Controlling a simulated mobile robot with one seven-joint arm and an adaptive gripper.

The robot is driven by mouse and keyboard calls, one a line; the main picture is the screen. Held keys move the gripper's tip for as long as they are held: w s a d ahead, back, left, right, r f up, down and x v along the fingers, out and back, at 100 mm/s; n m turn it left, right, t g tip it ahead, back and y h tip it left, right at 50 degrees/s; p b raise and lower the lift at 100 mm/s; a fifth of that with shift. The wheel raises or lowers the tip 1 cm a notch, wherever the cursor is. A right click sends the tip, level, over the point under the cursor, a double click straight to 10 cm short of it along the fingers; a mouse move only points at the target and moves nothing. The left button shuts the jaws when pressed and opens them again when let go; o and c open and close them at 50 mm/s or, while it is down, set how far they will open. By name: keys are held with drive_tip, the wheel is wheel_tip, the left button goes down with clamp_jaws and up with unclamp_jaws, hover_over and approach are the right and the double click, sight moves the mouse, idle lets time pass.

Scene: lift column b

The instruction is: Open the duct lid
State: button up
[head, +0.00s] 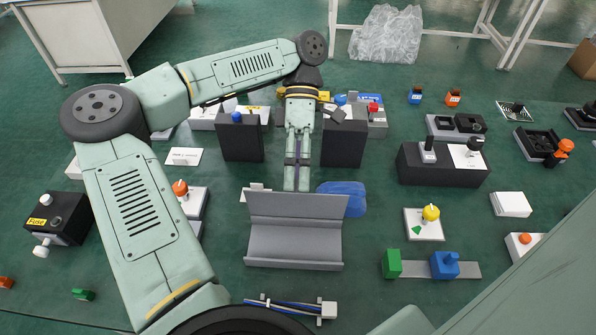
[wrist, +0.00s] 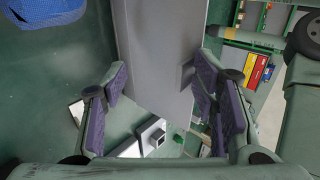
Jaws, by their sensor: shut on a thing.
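The grey duct (head: 292,248) lies on the green surface in the middle of the head view. Its lid (head: 297,206) stands up and tilted along the far side, and the duct's inside shows. My gripper (head: 291,184) reaches down from behind to the lid's upper edge, left of its middle. In the wrist view the lid's grey panel (wrist: 160,45) passes between the two purple-padded fingers (wrist: 163,82), which are shut on it some way apart. The exact contact at the fingertips is partly hidden.
A blue cloth-like patch (head: 345,198) lies beside the lid's right end. Dark blocks (head: 240,142) (head: 343,145) flank my wrist. A cable bundle (head: 285,305) lies in front of the duct. Green and blue blocks (head: 392,263) (head: 444,264) stand to the right.

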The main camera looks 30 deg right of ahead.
drive_tip(key=shift+w+f, duration=0.1)
drive_tip(key=shift+f, duration=0.05)
drive_tip(key=shift+c, duration=0.7)
drive_tip(key=shift+d, duration=0.1)
drive_tip(key=v, duration=0.8)
drive_tip(key=shift+a, duration=0.2)
